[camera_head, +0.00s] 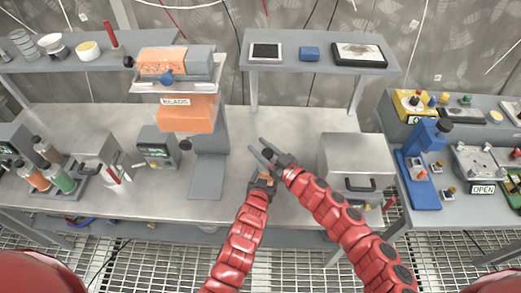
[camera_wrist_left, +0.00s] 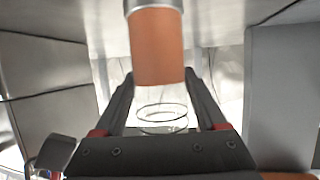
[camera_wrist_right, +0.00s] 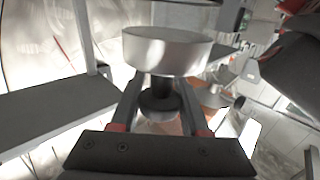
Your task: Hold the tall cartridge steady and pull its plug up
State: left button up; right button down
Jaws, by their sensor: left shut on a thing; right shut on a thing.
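The tall cartridge shows in the left wrist view as an orange cylinder (camera_wrist_left: 158,48) with a silver collar at its top and a clear part with a rim below. My left gripper (camera_wrist_left: 160,80) is shut on it, one finger on each side. In the right wrist view, my right gripper (camera_wrist_right: 160,82) is shut on the plug's dark stem (camera_wrist_right: 158,103), below a wide silver disc (camera_wrist_right: 165,50). In the head view, my right gripper (camera_head: 266,150) is just above and beyond my left gripper (camera_head: 262,181); the cartridge is mostly hidden there. I cannot tell whether the plug is seated.
An orange device (camera_head: 187,113) on a grey stand is left of my grippers. A grey box with a handle (camera_head: 355,160) stands close on the right. A raised shelf (camera_head: 300,66) with flat devices is behind. The bench (camera_head: 260,118) behind my grippers is clear.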

pick_arm(q)
jog(key=shift+s, duration=0.1)
pick_arm(e)
jog(key=shift+c, duration=2)
grip_release()
jog(key=v, duration=1.2)
pick_arm(q)
jog(key=o, duration=1.5)
